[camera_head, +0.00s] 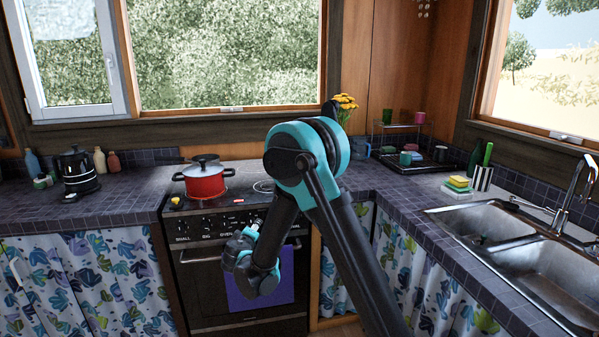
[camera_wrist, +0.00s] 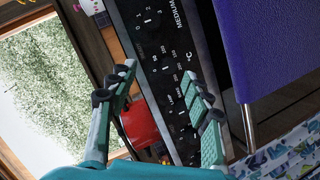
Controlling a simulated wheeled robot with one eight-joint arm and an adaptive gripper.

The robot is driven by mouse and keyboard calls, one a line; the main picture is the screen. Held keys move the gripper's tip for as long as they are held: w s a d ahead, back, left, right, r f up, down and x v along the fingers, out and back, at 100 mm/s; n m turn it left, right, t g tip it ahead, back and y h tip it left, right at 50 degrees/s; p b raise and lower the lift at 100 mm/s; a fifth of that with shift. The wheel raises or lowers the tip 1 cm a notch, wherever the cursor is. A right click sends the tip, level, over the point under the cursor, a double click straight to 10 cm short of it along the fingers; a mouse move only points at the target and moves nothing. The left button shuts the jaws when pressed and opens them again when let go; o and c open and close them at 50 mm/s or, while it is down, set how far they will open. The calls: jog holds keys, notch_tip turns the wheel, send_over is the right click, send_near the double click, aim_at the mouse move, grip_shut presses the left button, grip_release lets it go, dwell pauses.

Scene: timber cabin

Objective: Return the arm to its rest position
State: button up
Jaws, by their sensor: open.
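My arm is folded in the middle of the head view, its elbow raised and its forearm hanging down in front of the stove. My gripper (camera_head: 248,234) is at the forearm's lower end, before the oven front, partly hidden by my wrist. In the wrist view my gripper (camera_wrist: 162,88) shows two spread fingers with nothing between them. They point toward the stove's control panel (camera_wrist: 165,55), apart from it as far as I can tell. The wrist picture is turned sideways.
A red pot (camera_head: 204,180) stands on the stove (camera_head: 245,180). A purple towel (camera_head: 262,292) hangs on the oven front near my wrist. A black kettle (camera_head: 77,170) is on the left counter. The sink (camera_head: 490,225) and a dish rack (camera_head: 400,127) are at right.

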jog(key=s+d+r+m+g+h, duration=0.1)
jog(key=s+d+m+g+h, duration=0.2)
jog(key=d, duration=1.1)
jog(key=s+d+m+g, duration=0.3)
jog(key=s+d, duration=0.3)
jog(key=d, duration=0.7)
jog(key=s+d+f+m+g+y, duration=0.1)
jog(key=s+d, duration=0.4)
jog(key=s, duration=0.7)
jog(key=s+d+f+m+g+y, duration=0.2)
jog(key=s+d+f+m+g, duration=0.1)
jog(key=s, duration=0.9)
jog(key=shift+d+f+m, duration=0.6)
jog(key=shift+d+m, duration=0.3)
jog(key=shift+d, duration=0.1)
